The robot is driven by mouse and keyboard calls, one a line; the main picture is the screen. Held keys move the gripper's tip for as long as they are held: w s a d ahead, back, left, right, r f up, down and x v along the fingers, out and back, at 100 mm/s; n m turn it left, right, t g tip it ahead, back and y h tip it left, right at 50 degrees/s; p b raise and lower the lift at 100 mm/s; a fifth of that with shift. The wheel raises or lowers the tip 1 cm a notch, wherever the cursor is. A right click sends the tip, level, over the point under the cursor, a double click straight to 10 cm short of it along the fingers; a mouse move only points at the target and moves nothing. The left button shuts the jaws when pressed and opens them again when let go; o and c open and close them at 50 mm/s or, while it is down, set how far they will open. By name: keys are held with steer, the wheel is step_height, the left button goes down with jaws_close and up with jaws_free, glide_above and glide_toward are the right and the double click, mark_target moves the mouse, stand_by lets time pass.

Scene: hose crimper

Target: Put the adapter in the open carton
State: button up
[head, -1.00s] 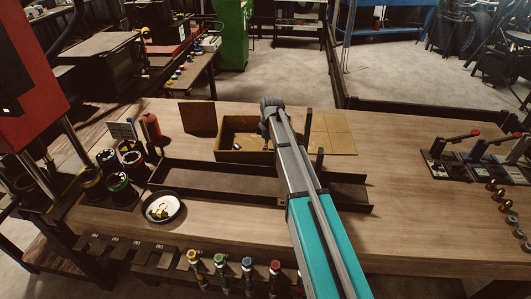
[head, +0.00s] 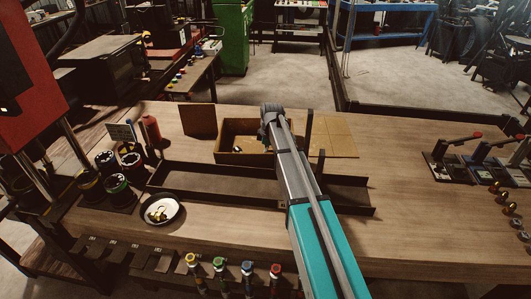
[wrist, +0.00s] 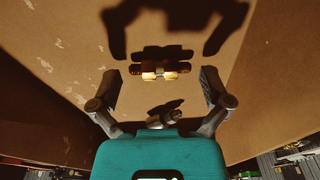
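The open carton (head: 232,158) stands on the bench behind the long dark tray. In the head view my arm crosses its right part and hides most of my gripper. In the wrist view my gripper (wrist: 156,76) is open, pointing down over the brown cardboard inside of the carton (wrist: 70,60). A small brass and dark red piece, seemingly the adapter (wrist: 160,70), shows between the spread fingers, touching neither; its shadow falls close beside it. A silver fitting (wrist: 163,116) shows nearer my gripper's palm, partly hidden by it.
A long dark tray (head: 225,187) lies in front, with a thin upright post (head: 308,128) near my arm.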

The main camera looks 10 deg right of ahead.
steer(key=shift+r, duration=0.1)
stand_by(0.3)
step_height(320, 180, up, 12)
steer(key=d+p, duration=0.1)
steer(key=p, duration=1.1)
steer(key=shift+s+d, duration=0.2)
steer(key=shift+s, duration=0.05)
stand_by(0.5)
steer(key=s+f+m+b, duration=0.1)
steer(key=s+m, duration=0.3)
steer(key=s, duration=0.5)
steer(key=s+a+f+m+h+b, duration=0.1)
steer(key=s+f+m+b, duration=0.1)
steer(key=s+m, duration=0.3)
steer(key=s+a+f+m+b, duration=0.1)
steer(key=s+m, duration=0.4)
steer(key=s, duration=0.9)
steer(key=shift+a+f+b, duration=0.1)
steer(key=shift+f+b, duration=0.6)
steer(key=shift+f, duration=0.15)
steer(key=shift+s+d, duration=0.35)
steer(key=shift+d, duration=0.05)
